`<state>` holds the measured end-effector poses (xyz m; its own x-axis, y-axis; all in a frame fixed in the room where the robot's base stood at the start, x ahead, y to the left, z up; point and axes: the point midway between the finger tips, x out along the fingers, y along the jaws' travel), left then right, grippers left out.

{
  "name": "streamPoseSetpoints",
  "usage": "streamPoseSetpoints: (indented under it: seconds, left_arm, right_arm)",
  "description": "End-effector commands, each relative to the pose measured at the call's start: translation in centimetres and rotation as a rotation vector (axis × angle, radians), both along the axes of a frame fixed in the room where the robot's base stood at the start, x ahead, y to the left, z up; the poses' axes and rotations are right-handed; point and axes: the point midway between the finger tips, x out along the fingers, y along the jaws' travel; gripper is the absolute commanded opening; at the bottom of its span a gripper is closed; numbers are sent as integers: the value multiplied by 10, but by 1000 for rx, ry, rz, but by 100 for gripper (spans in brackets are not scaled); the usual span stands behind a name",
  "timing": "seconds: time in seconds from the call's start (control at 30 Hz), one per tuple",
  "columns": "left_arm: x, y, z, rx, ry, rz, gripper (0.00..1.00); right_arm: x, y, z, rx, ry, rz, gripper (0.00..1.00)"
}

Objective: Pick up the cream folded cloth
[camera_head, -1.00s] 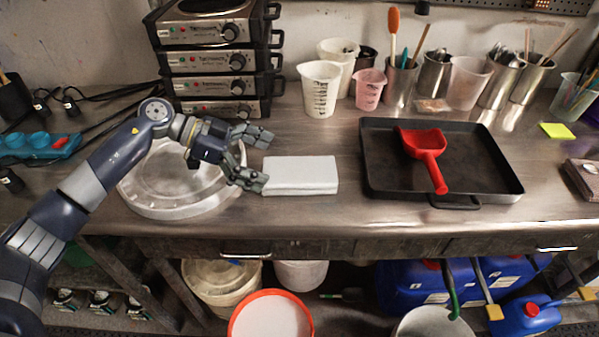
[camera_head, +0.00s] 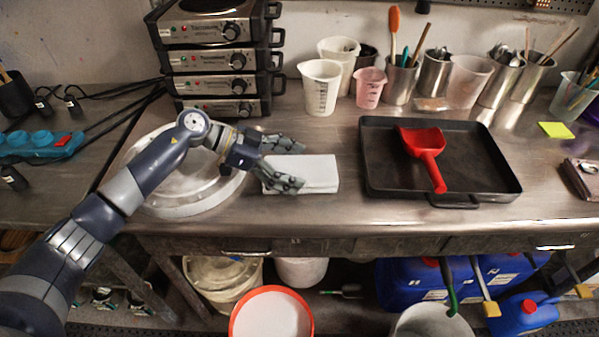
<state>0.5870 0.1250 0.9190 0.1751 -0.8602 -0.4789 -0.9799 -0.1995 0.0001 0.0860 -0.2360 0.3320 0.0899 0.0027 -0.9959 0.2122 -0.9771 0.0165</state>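The cream folded cloth (camera_head: 318,174) lies flat on the metal worktop, left of the black tray. It looks whitish and rectangular. My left gripper (camera_head: 301,166) reaches in from the left with its fingers spread apart. One finger is near the cloth's back left corner and the other overlaps its front left part. The cloth's left end is partly hidden by the gripper. I cannot tell whether the fingers touch it. My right gripper is not in view.
A black tray (camera_head: 380,179) with a red scoop (camera_head: 426,150) stands to the right. A round translucent lid or tub (camera_head: 181,207) lies under my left arm. Stacked hot plates (camera_head: 213,62) and measuring cups (camera_head: 321,88) stand behind. The worktop's front edge is close below the cloth.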

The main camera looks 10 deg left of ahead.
Motion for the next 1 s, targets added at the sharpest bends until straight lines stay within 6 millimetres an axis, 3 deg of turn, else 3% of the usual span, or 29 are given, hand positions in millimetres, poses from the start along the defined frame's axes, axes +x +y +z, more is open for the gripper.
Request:
streamPoseSetpoints:
  seconds: [0.47, 0.77, 1.0]
  left_arm:
    - [0, 0, 3, 1, 0, -1, 58]
    - [-1, 0, 38, 3, -4, -4, 58]
    - [-43, -19, 38, 4, -1, -5, 58]
  right_arm:
    - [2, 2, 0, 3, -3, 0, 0]
    - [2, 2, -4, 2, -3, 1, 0]
    - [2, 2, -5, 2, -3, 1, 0]
